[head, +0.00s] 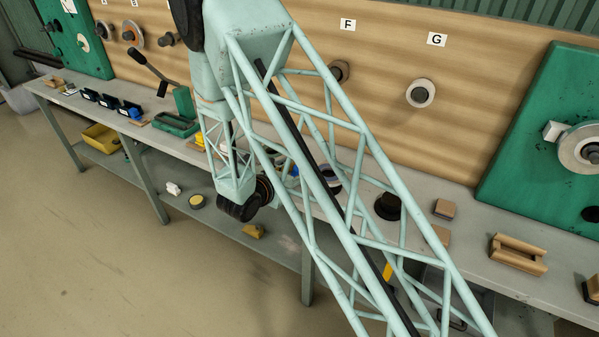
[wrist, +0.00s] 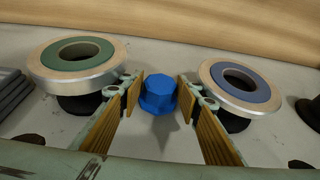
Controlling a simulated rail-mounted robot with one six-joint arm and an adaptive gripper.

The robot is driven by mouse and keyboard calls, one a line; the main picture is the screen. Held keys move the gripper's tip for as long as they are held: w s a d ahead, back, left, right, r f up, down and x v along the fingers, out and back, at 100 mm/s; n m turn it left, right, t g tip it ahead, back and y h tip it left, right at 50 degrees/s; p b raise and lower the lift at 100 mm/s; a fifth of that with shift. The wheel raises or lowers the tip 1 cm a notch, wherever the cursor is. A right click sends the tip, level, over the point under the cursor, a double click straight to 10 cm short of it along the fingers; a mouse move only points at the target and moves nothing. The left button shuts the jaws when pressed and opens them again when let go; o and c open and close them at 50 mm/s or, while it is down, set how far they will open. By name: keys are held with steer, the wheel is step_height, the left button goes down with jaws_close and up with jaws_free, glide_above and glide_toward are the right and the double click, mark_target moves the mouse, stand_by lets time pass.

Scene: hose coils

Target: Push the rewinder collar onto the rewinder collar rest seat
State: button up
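In the wrist view, two ring collars sit flat on dark pedestals: a silver ring with a green inner face (wrist: 118,70) at left, and a silver ring with a blue inner face (wrist: 206,75) at right. I cannot tell which one is the rewinder collar. My gripper (wrist: 160,97) is open, its gold-padded fingers reaching between the two rings. A blue faceted knob (wrist: 158,92) shows between the fingertips, with small gaps beside it. The fingers are hidden behind my arm in the head view. I cannot identify the rest seat for certain.
A grey bench (head: 480,262) runs along a wooden back wall. A ring hangs on a peg (head: 420,93) under label G. A green panel (head: 530,130) with a silver disc stands at right. A wooden cradle (head: 518,254) and several small blocks lie on the bench.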

steer(key=shift+c, duration=0.4)
steer(key=c, duration=0.7)
steer(key=shift+o, duration=0.2)
steer(key=shift+r, duration=0.2)
steer(key=shift+r+p, duration=1.05)
steer(key=shift+r, duration=3.75)
steer(key=o, duration=0.5)
steer(key=c, duration=0.7)
